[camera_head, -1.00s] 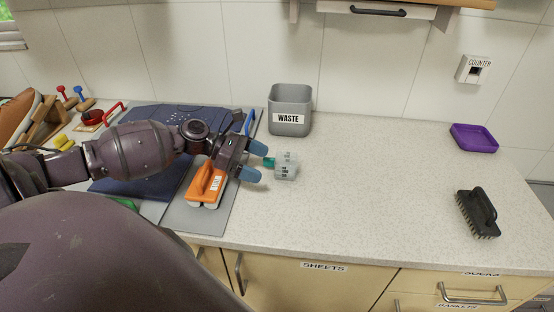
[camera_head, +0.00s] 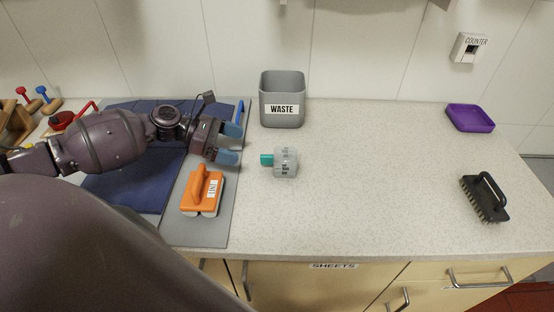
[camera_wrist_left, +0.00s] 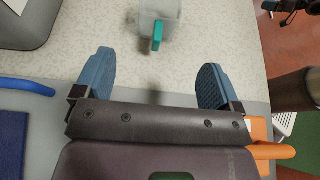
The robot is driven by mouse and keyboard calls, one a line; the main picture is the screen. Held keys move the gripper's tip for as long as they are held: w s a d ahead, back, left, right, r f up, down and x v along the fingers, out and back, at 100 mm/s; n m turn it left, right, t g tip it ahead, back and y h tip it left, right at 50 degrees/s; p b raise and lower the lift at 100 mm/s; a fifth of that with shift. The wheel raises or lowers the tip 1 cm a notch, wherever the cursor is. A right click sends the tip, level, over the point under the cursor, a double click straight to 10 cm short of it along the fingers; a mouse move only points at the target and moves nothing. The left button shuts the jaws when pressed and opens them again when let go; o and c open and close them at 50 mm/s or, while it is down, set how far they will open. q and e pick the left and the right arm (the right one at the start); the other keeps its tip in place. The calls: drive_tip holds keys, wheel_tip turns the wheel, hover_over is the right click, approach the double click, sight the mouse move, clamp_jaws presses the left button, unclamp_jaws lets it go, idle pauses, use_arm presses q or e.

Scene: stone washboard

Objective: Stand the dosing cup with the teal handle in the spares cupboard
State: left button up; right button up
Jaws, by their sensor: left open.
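The dosing cup (camera_head: 285,162) is a small clear cup with dark markings. It stands on the counter right of the grey mat, its teal handle (camera_head: 267,160) pointing left. In the left wrist view the cup (camera_wrist_left: 160,10) is at the top, cut off by the edge, with its teal handle (camera_wrist_left: 157,36) toward me. My left gripper (camera_head: 230,145) is open and empty, left of the handle and apart from it. In the left wrist view its blue fingertips (camera_wrist_left: 154,78) are spread wide, with the handle beyond them. My right gripper and the spares cupboard are not identifiable in view.
A grey WASTE bin (camera_head: 283,99) stands behind the cup. An orange-handled tool (camera_head: 203,190) lies on the grey mat (camera_head: 210,233) near my gripper. A black brush (camera_head: 484,197) and purple tray (camera_head: 470,117) are at right. The counter between is clear. Drawers (camera_head: 320,285) are below.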

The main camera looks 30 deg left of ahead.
sight(261, 155)
use_arm(q)
drive_tip(key=x, duration=0.5)
drive_tip(key=shift+a+f+x, duration=0.1)
drive_tip(key=shift+f+x, duration=0.05)
drive_tip(key=shift+x, duration=0.75)
drive_tip(key=shift+a+f+x, duration=0.1)
drive_tip(key=shift+f+x, duration=0.1)
drive_tip(key=shift+x, duration=0.65)
drive_tip(key=shift+f+x, duration=0.15)
drive_tip(key=shift+x, duration=0.75)
drive_tip(key=c, duration=1)
drive_tip(key=shift+r+p, duration=0.5)
drive_tip(key=shift+r, duration=4.5)
